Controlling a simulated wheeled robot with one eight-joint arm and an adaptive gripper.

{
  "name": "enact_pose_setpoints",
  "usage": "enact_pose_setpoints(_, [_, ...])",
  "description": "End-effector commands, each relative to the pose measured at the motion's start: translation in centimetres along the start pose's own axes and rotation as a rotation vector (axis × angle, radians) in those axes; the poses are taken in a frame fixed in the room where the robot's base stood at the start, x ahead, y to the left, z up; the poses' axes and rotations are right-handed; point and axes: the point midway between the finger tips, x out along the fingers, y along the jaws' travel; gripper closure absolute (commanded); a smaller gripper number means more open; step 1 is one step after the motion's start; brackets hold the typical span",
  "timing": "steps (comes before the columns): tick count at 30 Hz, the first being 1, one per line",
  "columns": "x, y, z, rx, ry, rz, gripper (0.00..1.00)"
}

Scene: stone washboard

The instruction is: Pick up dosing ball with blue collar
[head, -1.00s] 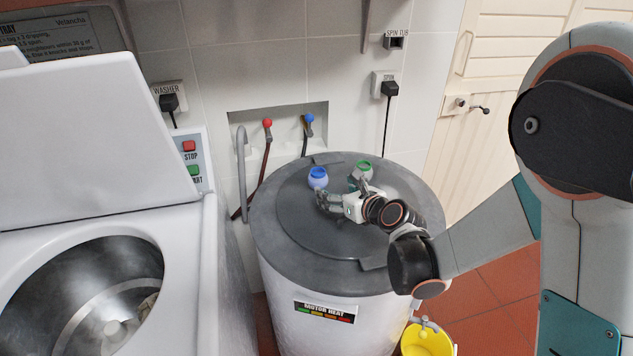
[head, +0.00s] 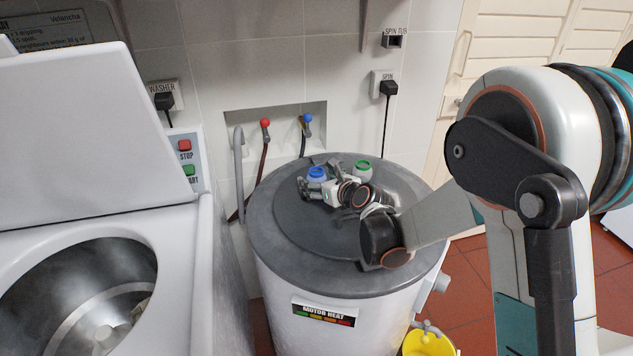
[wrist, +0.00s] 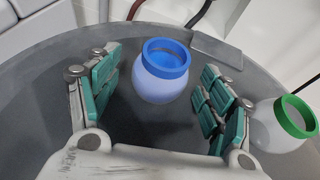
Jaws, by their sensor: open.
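The dosing ball with the blue collar (head: 317,174) stands on the grey lid of the spin tub (head: 290,215). In the wrist view the blue-collared ball (wrist: 163,72) is pale and round, with its open collar facing up. My gripper (head: 320,186) is at the ball, low over the lid. In the wrist view my gripper (wrist: 155,95) is open, with one green-padded finger on each side of the ball. A gap shows between the ball and each finger. In the head view my gripper hides the ball's lower part.
A similar ball with a green collar (head: 362,168) stands close on the right; in the wrist view this green-collared ball (wrist: 285,124) is just outside my right finger. Red and blue taps (head: 308,119) are in the wall recess behind. The open washer (head: 100,250) is at the left.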

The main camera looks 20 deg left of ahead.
Motion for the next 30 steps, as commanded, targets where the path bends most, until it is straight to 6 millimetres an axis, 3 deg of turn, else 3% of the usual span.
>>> enact_pose_setpoints(2, [-0.1,0.0,0.0,0.0,0.0,0.0,0.27])
enact_pose_setpoints(9, [-0.1,0.0,0.0,0.0,0.0,0.0,0.74])
enact_pose_setpoints(22, [-0.3,0.0,0.5,0.0,0.0,0.0,0.74])
enact_pose_setpoints(26, [-0.8,0.0,1.6,0.0,0.0,0.0,0.74])
enact_pose_setpoints(30, [-1.7,0.0,3.9,0.0,0.0,0.0,0.74])
